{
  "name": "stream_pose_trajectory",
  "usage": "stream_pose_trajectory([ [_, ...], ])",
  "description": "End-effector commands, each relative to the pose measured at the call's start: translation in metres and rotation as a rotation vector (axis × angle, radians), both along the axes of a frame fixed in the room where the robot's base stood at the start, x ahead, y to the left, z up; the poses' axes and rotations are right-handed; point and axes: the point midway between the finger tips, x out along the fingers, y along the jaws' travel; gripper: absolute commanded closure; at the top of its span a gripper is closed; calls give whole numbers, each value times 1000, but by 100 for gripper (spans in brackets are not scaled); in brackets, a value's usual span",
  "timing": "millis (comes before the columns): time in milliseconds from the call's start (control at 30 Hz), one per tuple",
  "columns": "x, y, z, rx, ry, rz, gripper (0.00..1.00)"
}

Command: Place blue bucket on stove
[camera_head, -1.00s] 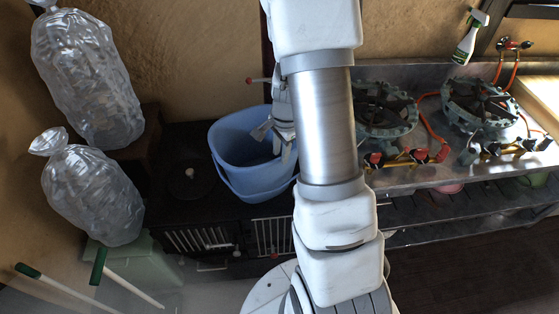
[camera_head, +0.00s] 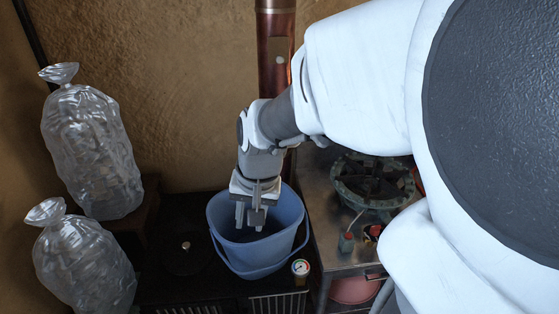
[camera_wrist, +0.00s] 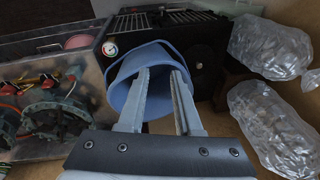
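The blue bucket (camera_head: 262,262) stands upright on a black stove-like unit (camera_head: 180,290), left of the steel gas-burner table; it also shows in the wrist view (camera_wrist: 122,85). My gripper (camera_head: 250,222) points down over the bucket's opening, its fingertips at or just inside the rim. In the wrist view my gripper (camera_wrist: 160,72) has its two fingers spread apart with nothing seen held between them. Whether a finger touches the bucket wall, I cannot tell. The gas stove (camera_head: 372,182) stands right of the bucket; its burners also show in the wrist view (camera_wrist: 50,105).
Two clear plastic bags (camera_head: 92,150) (camera_head: 85,262) stand at the left. A copper pipe (camera_head: 276,60) rises behind the bucket. A round gauge (camera_head: 300,267) sits at the front right of the bucket. My arm covers the right of the head view.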

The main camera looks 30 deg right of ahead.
Motion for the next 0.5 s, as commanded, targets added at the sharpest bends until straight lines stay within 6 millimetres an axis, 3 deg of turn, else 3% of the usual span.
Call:
stream_pose_trajectory([
  [33, -8, 9, 53, -36, -158, 75, 67],
  [300, -64, 29, 87, -183, -255, 387, 67],
  [500, -87, 33, 93, -249, -282, 503, 67],
])
